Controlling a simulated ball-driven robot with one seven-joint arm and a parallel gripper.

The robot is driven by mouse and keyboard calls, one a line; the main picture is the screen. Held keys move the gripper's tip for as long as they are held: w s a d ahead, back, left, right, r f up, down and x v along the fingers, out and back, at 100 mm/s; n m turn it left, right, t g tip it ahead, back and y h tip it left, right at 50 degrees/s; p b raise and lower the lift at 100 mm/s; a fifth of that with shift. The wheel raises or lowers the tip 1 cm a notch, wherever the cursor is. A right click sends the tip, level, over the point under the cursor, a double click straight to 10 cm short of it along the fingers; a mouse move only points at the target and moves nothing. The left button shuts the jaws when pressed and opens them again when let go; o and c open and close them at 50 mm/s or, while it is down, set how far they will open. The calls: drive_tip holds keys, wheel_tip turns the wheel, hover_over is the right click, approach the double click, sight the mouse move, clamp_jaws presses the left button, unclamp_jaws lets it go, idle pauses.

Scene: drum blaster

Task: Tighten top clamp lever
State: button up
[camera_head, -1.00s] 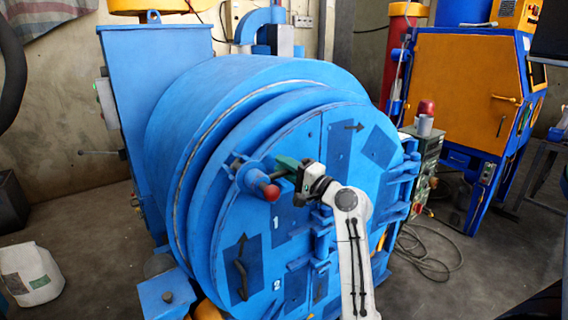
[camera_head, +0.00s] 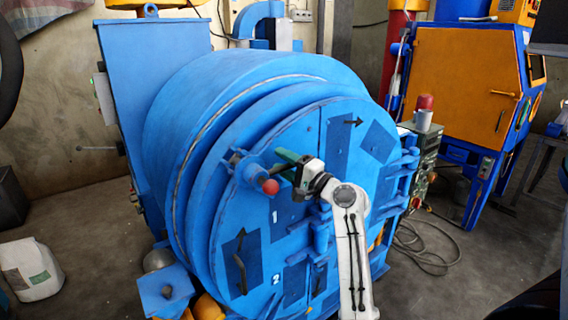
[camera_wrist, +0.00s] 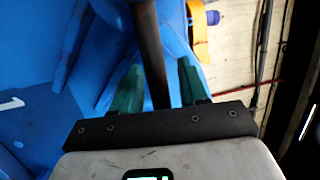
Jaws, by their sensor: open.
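The top clamp lever is a dark rod with a red ball knob (camera_head: 270,187) at its end, on the upper left rim of the blue drum door (camera_head: 345,140). My gripper (camera_head: 283,160) is beside the lever, its green fingers pointing up and left toward the clamp. In the wrist view the dark lever rod (camera_wrist: 150,48) runs between the two spread green fingers of my gripper (camera_wrist: 158,72), with gaps on both sides. The fingers are open and do not close on it. The red knob is out of the wrist view.
An orange and blue cabinet (camera_head: 470,90) stands at the right. A white bag (camera_head: 32,270) lies on the floor at left. A hose (camera_head: 425,255) lies on the floor at right.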

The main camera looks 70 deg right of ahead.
drive_tip(key=shift+s, duration=0.1)
drive_tip(key=b+v, duration=0.2)
drive_tip(key=v, duration=0.8)
drive_tip(key=shift+s+b, duration=0.3)
drive_tip(key=shift+b, duration=0.05)
drive_tip(key=shift+a+f, duration=0.1)
drive_tip(key=shift+c, duration=0.2)
